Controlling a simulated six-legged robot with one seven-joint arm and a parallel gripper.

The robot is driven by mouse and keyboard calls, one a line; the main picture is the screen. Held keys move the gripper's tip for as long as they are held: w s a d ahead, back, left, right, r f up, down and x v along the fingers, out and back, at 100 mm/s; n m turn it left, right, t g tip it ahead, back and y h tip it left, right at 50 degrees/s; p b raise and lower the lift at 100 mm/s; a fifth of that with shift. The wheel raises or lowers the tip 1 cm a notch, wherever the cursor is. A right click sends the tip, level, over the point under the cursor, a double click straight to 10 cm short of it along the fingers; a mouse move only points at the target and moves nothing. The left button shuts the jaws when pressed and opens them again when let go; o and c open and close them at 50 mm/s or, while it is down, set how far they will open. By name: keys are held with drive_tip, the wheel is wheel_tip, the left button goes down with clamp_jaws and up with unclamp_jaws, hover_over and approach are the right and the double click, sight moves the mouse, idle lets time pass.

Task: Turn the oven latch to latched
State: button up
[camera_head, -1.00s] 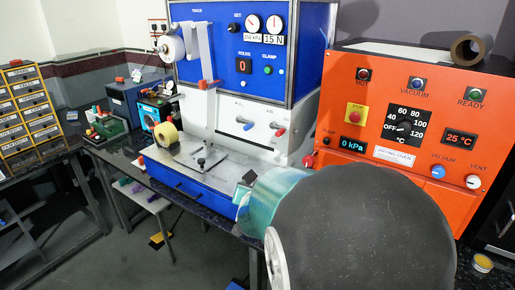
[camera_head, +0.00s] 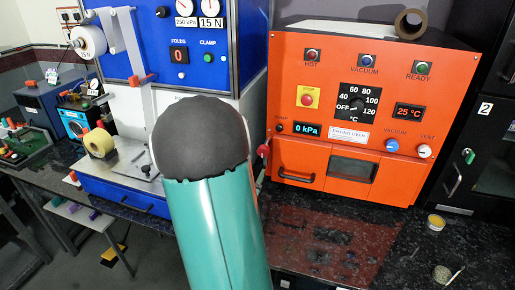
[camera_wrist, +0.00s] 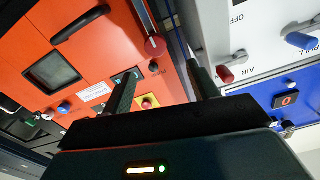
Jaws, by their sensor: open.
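The orange drying oven (camera_head: 345,110) stands on the dark bench, and its door (camera_head: 335,180) with a small window looks shut. The oven latch shows as a red knob (camera_head: 263,150) at the left edge of the oven front. In the wrist view the latch is a dark bar with a red round end (camera_wrist: 155,46), beside the orange front. My gripper (camera_wrist: 160,70) is open, its two dark fingers apart and empty. The red knob appears between and beyond the fingertips, with no visible contact. My arm hides the gripper in the head view.
The blue and white machine (camera_head: 125,185) stands close left of the oven. A tape roll (camera_head: 410,22) lies on the oven.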

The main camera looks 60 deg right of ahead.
sight(263, 152)
drive_tip(key=d, duration=0.8)
drive_tip(key=w+d, duration=0.1)
drive_tip(key=d, duration=0.4)
drive_tip(key=shift+w, duration=0.1)
clamp_jaws()
